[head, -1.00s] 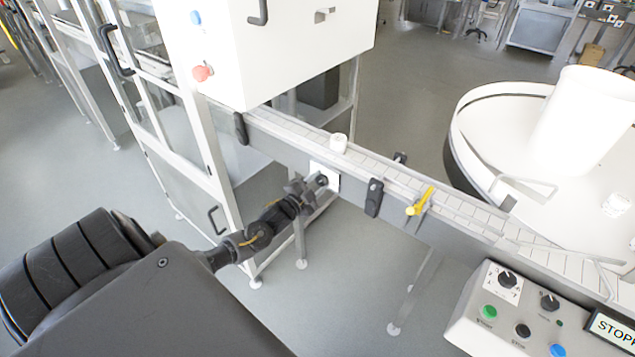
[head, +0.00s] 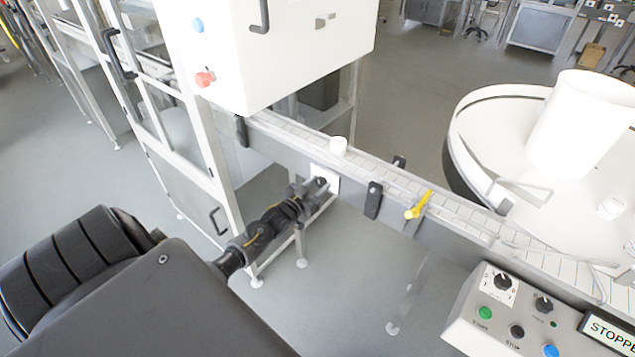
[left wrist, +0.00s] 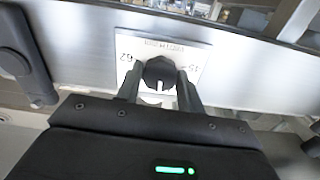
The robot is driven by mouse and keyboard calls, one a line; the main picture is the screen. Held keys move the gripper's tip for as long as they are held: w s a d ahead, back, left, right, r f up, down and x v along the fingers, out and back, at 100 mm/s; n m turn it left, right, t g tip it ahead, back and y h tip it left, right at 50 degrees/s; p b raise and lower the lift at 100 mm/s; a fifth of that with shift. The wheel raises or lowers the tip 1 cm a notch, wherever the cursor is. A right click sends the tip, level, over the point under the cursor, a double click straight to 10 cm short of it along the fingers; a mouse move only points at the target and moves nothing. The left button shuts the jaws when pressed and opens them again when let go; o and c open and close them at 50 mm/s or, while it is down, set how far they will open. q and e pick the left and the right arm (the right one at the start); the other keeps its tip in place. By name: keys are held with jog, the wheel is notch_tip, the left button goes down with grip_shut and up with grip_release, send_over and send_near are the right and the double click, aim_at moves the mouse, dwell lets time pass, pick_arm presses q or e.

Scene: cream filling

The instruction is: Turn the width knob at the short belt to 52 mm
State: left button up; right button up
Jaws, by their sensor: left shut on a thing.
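The short belt (head: 370,168) runs from the white machine toward the lower right. The width knob is a black knob (left wrist: 160,73) on a white scale plate (left wrist: 196,57) on the belt's side wall. In the left wrist view, the figures 62 and 45 show on the plate to the left and right of the knob; the other marks are too small to read. My left gripper (left wrist: 161,86) is shut on the knob, one finger on each side. In the head view the left gripper (head: 316,187) reaches the plate and mostly hides the knob. My right gripper is not in view.
A black sensor (head: 373,199) and a yellow lever (head: 419,205) are on the belt's side to the right. A control box (head: 510,318) is at the lower right, and a round white table (head: 480,108) at the right.

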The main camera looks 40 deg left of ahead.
pick_arm(q)
jog(key=shift+n, duration=0.7)
jog(key=shift+f, duration=0.1)
jog(key=o, duration=1)
jog(key=s+b, duration=0.1)
jog(key=s, duration=1)
jog(key=shift+d, duration=0.1)
jog(key=shift+w, duration=0.1)
